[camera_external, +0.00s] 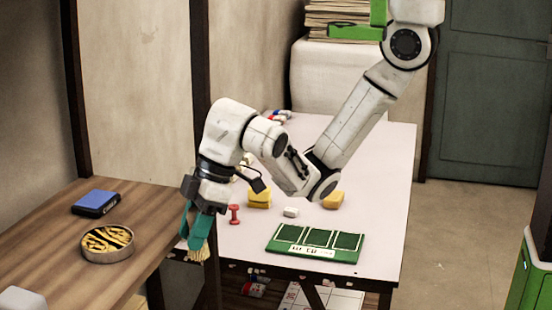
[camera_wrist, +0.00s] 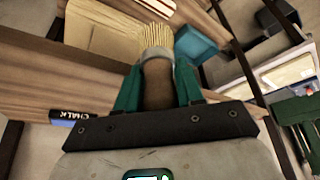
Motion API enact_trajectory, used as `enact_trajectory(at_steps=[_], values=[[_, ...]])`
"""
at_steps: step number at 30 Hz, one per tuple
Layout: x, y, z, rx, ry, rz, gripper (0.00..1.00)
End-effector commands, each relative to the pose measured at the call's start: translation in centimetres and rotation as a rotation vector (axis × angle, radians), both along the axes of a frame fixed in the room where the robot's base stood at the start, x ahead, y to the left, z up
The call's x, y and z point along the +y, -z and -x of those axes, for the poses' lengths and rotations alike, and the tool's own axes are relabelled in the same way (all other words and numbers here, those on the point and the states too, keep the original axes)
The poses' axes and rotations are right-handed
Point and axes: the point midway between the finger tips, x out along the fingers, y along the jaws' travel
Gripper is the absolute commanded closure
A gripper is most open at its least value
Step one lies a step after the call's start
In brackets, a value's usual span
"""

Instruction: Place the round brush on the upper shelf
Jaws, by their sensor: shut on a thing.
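My gripper (camera_external: 195,240) points down in the gap between the wooden shelf and the white table. Its teal fingers are shut on the round brush (camera_external: 197,257), whose pale bristles show below the fingertips. In the wrist view, the fingers flank the brush's brown handle (camera_wrist: 157,85); the metal collar and fanned bristles point away from the gripper. The wooden upper shelf (camera_external: 150,215) is at the left, beside the gripper. It also shows in the wrist view (camera_wrist: 30,95).
On the upper shelf are a blue chalk box (camera_external: 96,203) and a round tin (camera_external: 107,243) of yellow-and-dark pieces. A cardboard item (camera_wrist: 100,30) and a teal box (camera_wrist: 195,45) appear lower down. The white table (camera_external: 375,190) holds a green board (camera_external: 314,243), yellow blocks and a red pin.

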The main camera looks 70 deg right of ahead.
Motion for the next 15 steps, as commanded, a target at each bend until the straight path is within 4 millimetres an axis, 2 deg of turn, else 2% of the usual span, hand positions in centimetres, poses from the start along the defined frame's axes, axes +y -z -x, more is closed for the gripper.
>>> enact_trajectory(at_steps=[3,8,12,15], values=[[-0.7,-2.9,-1.1,-0.010,-0.045,-0.001,0.94],[-2.1,-7.7,-1.8,-0.015,-0.144,-0.002,0.94],[-3.8,-11.6,-1.2,-0.014,-0.247,0.001,0.94],[-4.9,-13.6,-0.5,-0.011,-0.315,0.000,0.94]])
